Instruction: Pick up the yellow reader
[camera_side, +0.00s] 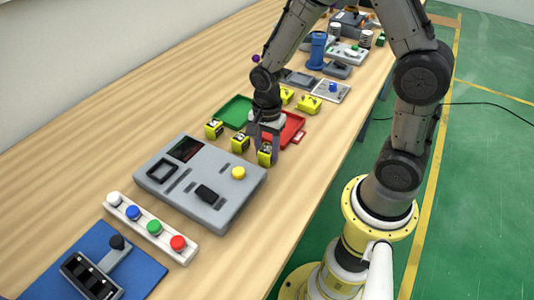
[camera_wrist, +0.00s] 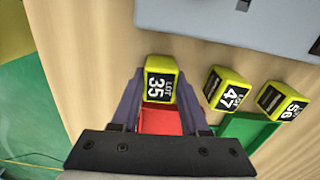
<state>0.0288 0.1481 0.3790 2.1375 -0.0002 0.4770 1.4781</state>
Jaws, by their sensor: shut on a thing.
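My gripper (camera_side: 266,143) is shut on a yellow block with a black label reading LOT 35 (camera_wrist: 160,80). This block also shows in the side view (camera_side: 265,157), low at the fingertips, beside the grey panel. I cannot tell whether it touches the table. In the wrist view the fingers stand on both sides of it. Two similar yellow blocks stand on the table, one marked 47 (camera_wrist: 226,89) and one marked 56 (camera_wrist: 281,101). They show in the side view to the left of my gripper (camera_side: 240,143) (camera_side: 213,129).
A grey panel (camera_side: 222,168) with a yellow button stands just in front of the block. A red tray (camera_side: 295,128) and a green tray (camera_side: 234,110) lie behind. More yellow items (camera_side: 309,104) are farther back. A strip of coloured buttons (camera_side: 150,229) is at front left.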

